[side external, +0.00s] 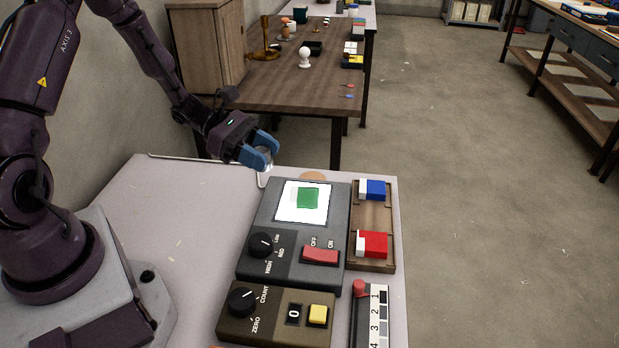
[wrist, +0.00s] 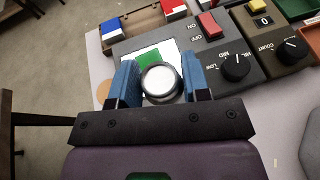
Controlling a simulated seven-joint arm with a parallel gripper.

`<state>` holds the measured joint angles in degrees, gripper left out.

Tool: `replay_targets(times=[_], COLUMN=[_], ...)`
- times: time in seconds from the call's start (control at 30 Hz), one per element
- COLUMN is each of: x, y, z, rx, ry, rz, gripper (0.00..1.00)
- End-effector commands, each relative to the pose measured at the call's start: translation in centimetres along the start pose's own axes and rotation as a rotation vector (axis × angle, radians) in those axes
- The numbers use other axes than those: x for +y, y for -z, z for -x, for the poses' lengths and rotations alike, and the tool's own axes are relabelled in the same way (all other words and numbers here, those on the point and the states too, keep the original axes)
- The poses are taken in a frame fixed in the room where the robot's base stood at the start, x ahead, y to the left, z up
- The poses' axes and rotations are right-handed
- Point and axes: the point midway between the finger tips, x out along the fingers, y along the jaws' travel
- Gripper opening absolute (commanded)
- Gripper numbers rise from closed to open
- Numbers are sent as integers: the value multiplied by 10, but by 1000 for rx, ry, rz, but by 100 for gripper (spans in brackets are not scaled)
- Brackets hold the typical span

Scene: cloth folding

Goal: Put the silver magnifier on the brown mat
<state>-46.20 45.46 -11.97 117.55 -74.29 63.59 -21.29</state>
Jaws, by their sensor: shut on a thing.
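My gripper (side external: 259,152) is shut on the silver magnifier (wrist: 161,82), a round silver-rimmed piece with a pale clear top. The magnifier sits between the blue fingers (wrist: 160,84) in the wrist view. In the side view it is mostly hidden by the fingers, which are above the back edge of the pale table. The brown mat (side external: 313,175) is a flat tan disc at the back edge, behind the grey box. It also shows in the wrist view (wrist: 103,93), left of the fingers and partly hidden. The magnifier is beside the mat, not over it.
A grey box (side external: 270,213) has a lit white panel with a green square (side external: 308,198), a knob and a red switch. A brown tray (side external: 373,216) with blue and red blocks stands to its right. A darker counter box (side external: 270,318) is in front. A wooden table (side external: 305,92) stands behind.

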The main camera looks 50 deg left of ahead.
Motion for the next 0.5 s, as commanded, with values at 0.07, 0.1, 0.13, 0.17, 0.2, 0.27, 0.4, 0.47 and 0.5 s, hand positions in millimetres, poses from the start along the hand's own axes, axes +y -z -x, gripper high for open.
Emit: replay_targets(times=[0.07,0.1,0.13,0.17,0.2,0.27,0.4,0.47,0.5], x=[13,18,22,27,32,43,74,86,94], y=[2,3,3,3,6,9,18,22,25], z=[0,-1,-1,-2,-5,-12,-28,-35,-39], rx=[6,10,15,18,19,19,18,19,19], ry=[-5,-5,-7,-8,-6,-5,-6,-5,-6], rz=[-12,-17,-21,-21,-14,-10,-11,-10,-11], gripper=[19,19,19,19,19,19,19,19,19])
